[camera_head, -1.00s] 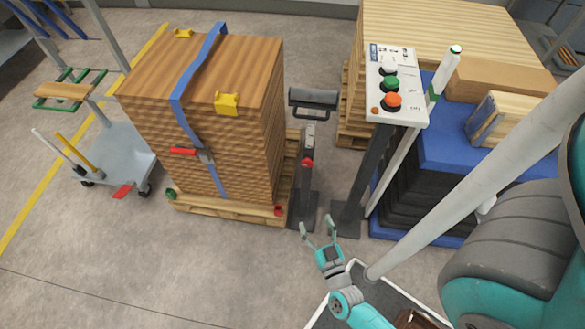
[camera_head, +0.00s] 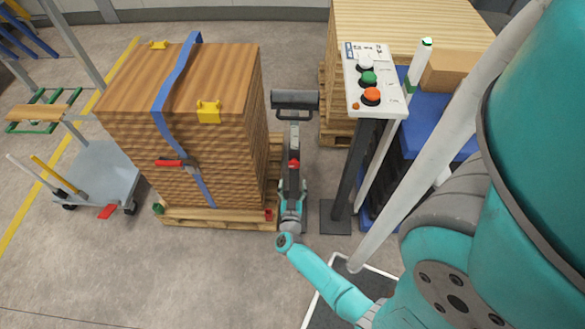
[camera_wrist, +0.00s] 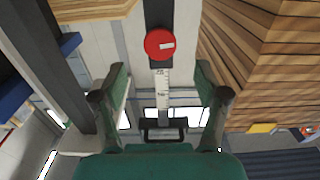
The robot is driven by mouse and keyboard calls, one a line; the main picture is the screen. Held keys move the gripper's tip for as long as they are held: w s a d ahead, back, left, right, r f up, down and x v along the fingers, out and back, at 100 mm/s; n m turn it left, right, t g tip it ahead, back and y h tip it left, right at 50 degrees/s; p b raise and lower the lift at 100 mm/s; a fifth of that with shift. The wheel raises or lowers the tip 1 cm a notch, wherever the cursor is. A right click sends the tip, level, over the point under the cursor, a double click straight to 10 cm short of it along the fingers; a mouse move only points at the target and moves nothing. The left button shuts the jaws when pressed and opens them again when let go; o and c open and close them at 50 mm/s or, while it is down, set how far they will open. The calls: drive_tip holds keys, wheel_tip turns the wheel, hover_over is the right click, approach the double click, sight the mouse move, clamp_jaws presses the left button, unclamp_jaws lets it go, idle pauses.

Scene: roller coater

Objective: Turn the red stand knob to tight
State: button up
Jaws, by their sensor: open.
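The red stand knob (camera_head: 294,163) is a small red disc on the dark post of the roller stand (camera_head: 295,99). In the wrist view the round knob (camera_wrist: 159,43) faces me and bears a pale mark. It lies just beyond the fingertips, roughly centred between them. My gripper (camera_wrist: 160,75) is open and empty, with one finger on each side of the post's scale. In the head view my gripper (camera_head: 292,180) is in front of the post, just below the knob. I see no contact with the knob.
A strapped wood stack (camera_head: 190,120) on a pallet stands close at the left. A control panel (camera_head: 371,85) on a dark post and a blue-covered stack (camera_head: 425,125) stand at the right. The floor in front of the wood stack is clear.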

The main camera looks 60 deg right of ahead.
sight(294, 166)
drive_tip(key=x, duration=0.7)
drive_tip(key=shift+w+d, duration=0.15)
drive_tip(key=shift+d, duration=0.15)
drive_tip(key=c, duration=1.1)
drive_tip(key=shift+c, duration=0.2)
